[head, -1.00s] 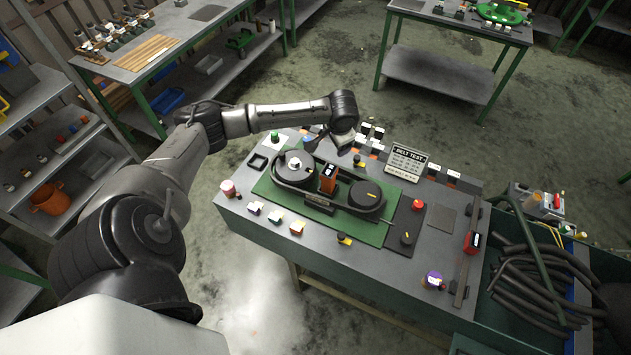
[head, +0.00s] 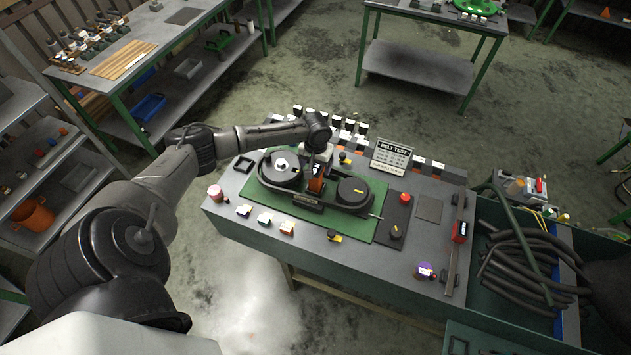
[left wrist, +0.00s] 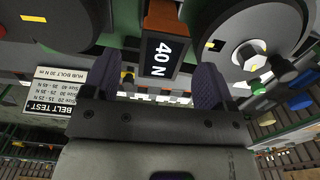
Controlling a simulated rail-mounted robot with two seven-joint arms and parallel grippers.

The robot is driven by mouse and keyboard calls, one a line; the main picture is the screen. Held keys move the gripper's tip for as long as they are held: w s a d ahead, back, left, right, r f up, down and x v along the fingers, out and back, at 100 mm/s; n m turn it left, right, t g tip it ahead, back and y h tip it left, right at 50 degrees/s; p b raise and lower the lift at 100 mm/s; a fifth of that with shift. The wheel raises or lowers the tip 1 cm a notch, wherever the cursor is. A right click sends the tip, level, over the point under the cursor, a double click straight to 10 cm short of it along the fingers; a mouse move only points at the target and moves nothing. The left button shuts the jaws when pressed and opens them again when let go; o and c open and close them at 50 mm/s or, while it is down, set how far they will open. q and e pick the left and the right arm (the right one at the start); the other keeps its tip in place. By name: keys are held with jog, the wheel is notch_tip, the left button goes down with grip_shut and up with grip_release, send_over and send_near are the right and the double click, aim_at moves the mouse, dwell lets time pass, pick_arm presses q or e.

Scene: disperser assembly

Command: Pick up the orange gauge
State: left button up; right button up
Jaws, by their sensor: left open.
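The orange gauge (head: 316,185) stands between the two dark pulleys of the belt rig on the green mat. In the left wrist view the gauge (left wrist: 163,45) shows its black face reading "40 N", with an orange top. My left gripper (head: 318,168) is open just above and behind the gauge in the head view. In the wrist view the two purple-grey fingers of the left gripper (left wrist: 155,82) lie on either side of the gauge's face, with the gauge ahead of the gap. Whether the fingers touch it cannot be told. My right gripper is not in view.
Dark pulleys (head: 281,168) and (head: 352,191) with a belt flank the gauge closely. A "BELT TEST" sign (head: 392,155) stands behind on the right. Small blocks line the bench's back and front edges. A bin of black hoses (head: 520,265) is at the right.

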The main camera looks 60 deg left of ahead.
aim_at(316, 169)
pick_arm(q)
jog(key=shift+a+f+p, duration=0.15)
jog(key=shift+f+p, duration=0.25)
jog(key=shift+f, duration=2.55)
jog(key=shift+c, duration=0.4)
jog(key=c, duration=0.7)
grip_shut()
jog(key=shift+r, duration=0.2)
